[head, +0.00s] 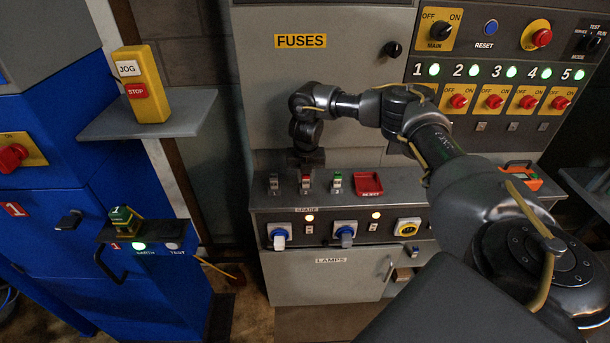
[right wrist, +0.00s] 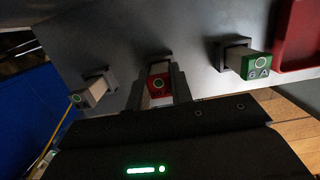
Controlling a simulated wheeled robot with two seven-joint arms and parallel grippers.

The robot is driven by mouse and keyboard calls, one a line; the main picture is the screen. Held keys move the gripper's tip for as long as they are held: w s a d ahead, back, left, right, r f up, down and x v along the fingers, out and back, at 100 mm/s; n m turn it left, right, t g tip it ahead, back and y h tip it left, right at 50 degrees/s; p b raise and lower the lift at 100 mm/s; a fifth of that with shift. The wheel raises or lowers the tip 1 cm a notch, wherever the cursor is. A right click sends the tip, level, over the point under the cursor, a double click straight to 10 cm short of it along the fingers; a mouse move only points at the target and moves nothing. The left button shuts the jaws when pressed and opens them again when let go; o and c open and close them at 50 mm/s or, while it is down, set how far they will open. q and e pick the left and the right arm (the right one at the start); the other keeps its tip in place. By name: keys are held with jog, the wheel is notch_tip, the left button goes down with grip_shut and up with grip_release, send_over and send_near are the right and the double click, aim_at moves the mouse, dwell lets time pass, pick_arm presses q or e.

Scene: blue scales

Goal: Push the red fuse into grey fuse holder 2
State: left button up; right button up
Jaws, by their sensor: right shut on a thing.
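The red fuse (head: 306,181) is at the middle fuse holder on the grey ledge. In the right wrist view the red fuse (right wrist: 160,85) sits between the fingers of my right gripper (right wrist: 160,92), which is shut on it. In the head view my right gripper (head: 306,161) is over the middle holder, with its wrist above. Grey fuse holder 2 (right wrist: 155,61) is mostly hidden behind the fuse and fingers, so I cannot tell how deep the fuse sits. My left gripper is out of view.
A fuse with a grey body (head: 273,183) stands in the holder to the left, and a green fuse (head: 338,181) in the one to the right. A red tray (head: 368,183) lies further right. Switches and lamps line the ledge's front. A blue cabinet (head: 60,260) stands left.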

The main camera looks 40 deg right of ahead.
jog(key=shift+f, duration=0.2)
jog(key=o, duration=1)
jog(key=shift+r, duration=0.1)
jog(key=r, duration=0.7)
jog(key=s+a+r+p, duration=0.1)
jog(key=r, duration=0.2)
jog(key=shift+s+r, duration=0.1)
jog(key=shift+r, duration=0.1)
